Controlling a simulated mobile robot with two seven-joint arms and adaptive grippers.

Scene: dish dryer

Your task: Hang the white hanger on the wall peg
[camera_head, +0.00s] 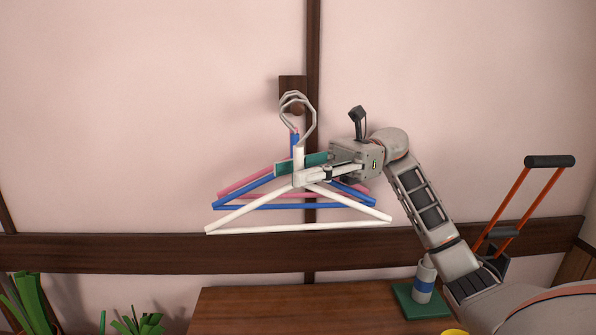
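The white hanger (250,214) hangs upright in front of the wall, with its grey metal hook at the top. The wooden wall peg (297,111) sticks out from a dark wooden block. The hooks of several hangers overlap at the peg; I cannot tell whether the white hanger's hook rests on it. My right gripper (299,172) reaches in from the right and appears shut on the white hanger's neck, with one teal-padded finger behind it. A blue hanger (240,191) and a pink hanger (236,185) hang behind the white one. My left gripper is not in view.
A brown wooden table top (290,308) lies below, with a white and blue cup (424,285) on a green square (408,304). Red-orange handle bars (512,194) stand at the right. Green plants (30,298) are at the lower left. The wall left of the hangers is clear.

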